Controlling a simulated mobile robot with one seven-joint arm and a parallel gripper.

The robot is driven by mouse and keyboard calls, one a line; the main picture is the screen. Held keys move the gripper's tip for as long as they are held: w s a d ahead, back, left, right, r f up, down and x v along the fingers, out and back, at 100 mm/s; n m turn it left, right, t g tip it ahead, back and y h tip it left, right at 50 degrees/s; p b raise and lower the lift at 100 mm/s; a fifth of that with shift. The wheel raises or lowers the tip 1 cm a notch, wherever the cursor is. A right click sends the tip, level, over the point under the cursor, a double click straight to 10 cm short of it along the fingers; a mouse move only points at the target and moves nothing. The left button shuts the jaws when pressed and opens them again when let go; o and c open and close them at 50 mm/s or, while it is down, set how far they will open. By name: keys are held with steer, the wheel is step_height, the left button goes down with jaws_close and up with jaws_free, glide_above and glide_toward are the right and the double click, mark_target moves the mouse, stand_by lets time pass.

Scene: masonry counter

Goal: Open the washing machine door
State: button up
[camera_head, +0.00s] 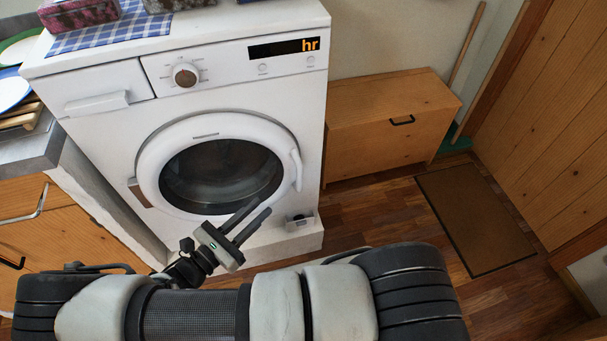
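The white washing machine (115,137) stands at the upper left of the head view. Its round door (222,170) has a dark glass window and looks closed. A white handle (296,170) sits on the door's right rim, and a brown hinge piece (139,193) shows at the left rim. My gripper (255,217) is in front of the door's lower part, below and left of the handle. Its two dark fingers are apart with nothing visible between them. I cannot tell how far the fingertips are from the door.
A wooden cabinet (385,115) stands right of the machine. A brown mat (474,218) lies on the wooden floor, which is mostly free at right. A counter with wooden cupboards (85,235) is close at left. A small open flap (299,221) sits at the machine's base.

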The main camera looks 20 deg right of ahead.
mark_target(299, 173)
steer(key=b+x, duration=0.1)
steer(key=x, duration=1.5)
steer(key=shift+w+d+b, duration=0.1)
steer(key=shift+d+b, duration=0.15)
steer(key=shift+b, duration=0.15)
steer(key=shift+c, duration=0.4)
jaws_close()
